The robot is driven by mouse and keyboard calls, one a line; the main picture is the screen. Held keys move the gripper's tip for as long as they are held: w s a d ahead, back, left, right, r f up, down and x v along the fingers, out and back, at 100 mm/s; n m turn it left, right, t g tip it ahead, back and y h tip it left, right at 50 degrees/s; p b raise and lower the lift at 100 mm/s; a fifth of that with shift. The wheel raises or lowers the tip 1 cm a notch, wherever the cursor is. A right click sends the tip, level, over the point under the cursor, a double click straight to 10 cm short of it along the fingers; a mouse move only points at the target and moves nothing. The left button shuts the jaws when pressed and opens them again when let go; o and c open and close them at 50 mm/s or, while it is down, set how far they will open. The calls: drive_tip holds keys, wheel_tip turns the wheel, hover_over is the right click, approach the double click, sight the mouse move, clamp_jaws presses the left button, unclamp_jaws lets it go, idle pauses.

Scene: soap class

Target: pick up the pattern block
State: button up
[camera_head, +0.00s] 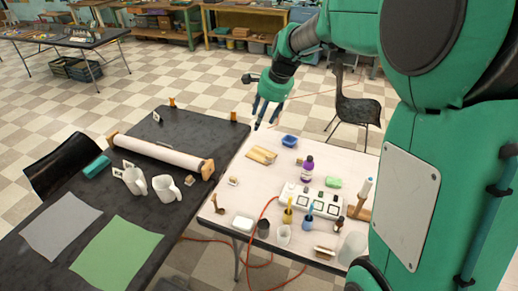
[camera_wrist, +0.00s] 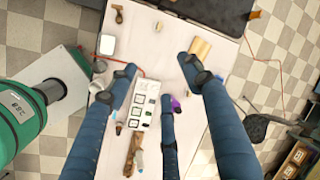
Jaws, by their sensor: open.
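No piece is clearly recognisable as the pattern block. Candidates on the white table (camera_head: 222,203) include a tan wooden piece (camera_head: 261,155) near its far left edge and small pale blocks, one at the left (camera_head: 233,181) and one near the purple bottle (camera_head: 300,161). The tan wooden piece also shows in the wrist view (camera_wrist: 201,48), beside one finger. My gripper (camera_head: 266,116) is open and empty, high above the far left of the white table. In the wrist view its blue fingers (camera_wrist: 160,78) are spread and hide parts of the table.
A black table (camera_head: 185,215) adjoins at left with white jugs (camera_head: 165,188). A black chair (camera_head: 357,108) stands behind.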

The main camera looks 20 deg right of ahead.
drive_tip(key=w+d+f+m, duration=0.6)
drive_tip(key=w+d+f, duration=0.4)
drive_tip(key=w+f, duration=0.3)
drive_tip(key=m+y+b, duration=0.1)
drive_tip(key=m, duration=0.6)
approach(272, 157)
wheel_tip(272, 157, up, 3)
drive_tip(key=d, duration=0.2)
drive_tip(key=shift+s+a, duration=0.1)
drive_tip(key=shift+s, duration=0.15)
drive_tip(key=shift+a+b+x, duration=0.2)
drive_tip(key=shift+b+x, duration=0.8)
drive_tip(key=shift+x, duration=3.3)
drive_tip(key=shift+s, duration=0.15)
drive_tip(key=shift+a+b+x, duration=0.1)
drive_tip(key=shift+b+x, duration=0.35)
drive_tip(key=shift+x, duration=0.85)
drive_tip(key=shift+a+b+x, duration=0.15)
drive_tip(key=shift+b+x, duration=0.25)
drive_tip(key=shift+x, duration=0.9)
